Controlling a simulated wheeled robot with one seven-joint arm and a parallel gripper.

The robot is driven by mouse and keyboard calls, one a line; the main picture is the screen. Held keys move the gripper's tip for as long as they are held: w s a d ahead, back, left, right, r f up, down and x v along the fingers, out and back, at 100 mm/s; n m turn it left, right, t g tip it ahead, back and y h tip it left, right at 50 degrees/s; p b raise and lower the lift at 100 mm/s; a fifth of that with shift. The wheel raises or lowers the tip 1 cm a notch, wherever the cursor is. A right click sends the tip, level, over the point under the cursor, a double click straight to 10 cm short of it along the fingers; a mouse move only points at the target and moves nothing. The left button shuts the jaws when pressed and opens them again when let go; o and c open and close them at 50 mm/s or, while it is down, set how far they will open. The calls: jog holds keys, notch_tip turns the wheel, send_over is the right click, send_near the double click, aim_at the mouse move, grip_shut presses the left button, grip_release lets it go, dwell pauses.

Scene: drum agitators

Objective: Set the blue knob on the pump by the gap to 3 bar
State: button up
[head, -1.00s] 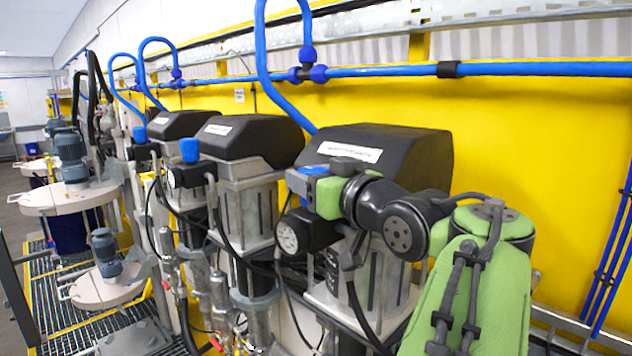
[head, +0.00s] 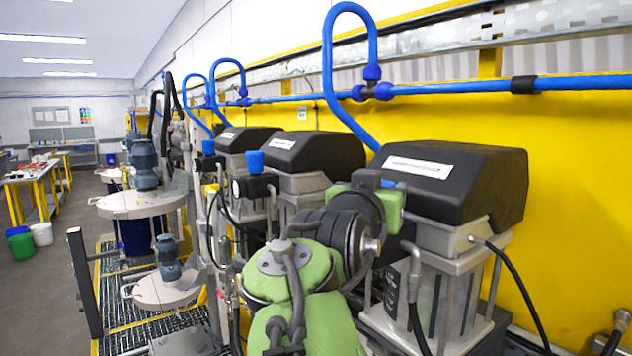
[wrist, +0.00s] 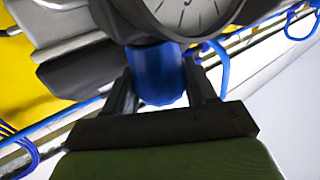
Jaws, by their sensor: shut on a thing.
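In the wrist view my gripper (wrist: 161,84) is shut on a blue knob (wrist: 156,72), with one dark finger on each side of it. The white dial of a gauge (wrist: 190,10) shows just beyond the knob. Its upper part is cut off and I cannot read its pressure. In the head view my green and black arm stands in front of the nearest pump (head: 455,185), which has a black cover with a white label. The arm hides that pump's gauge and most or all of its knob.
Two more pumps with blue knobs stand farther left, a nearer one (head: 315,152) and a farther one (head: 245,139). Blue hose (head: 328,70) loops above. A black cable (head: 515,275) hangs right of the nearest pump. Drum lids with agitators (head: 145,205) and grating lie left.

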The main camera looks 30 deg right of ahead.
jog(key=shift+m+g+h+p, duration=0.6)
jog(key=shift+m+g+p, duration=0.2)
jog(key=shift+g+p, duration=0.25)
jog(key=o, duration=0.7)
jog(key=shift+d, duration=0.1)
jog(key=shift+w+d, duration=0.15)
jog(key=shift+d, duration=0.05)
jog(key=shift+a+f, duration=0.1)
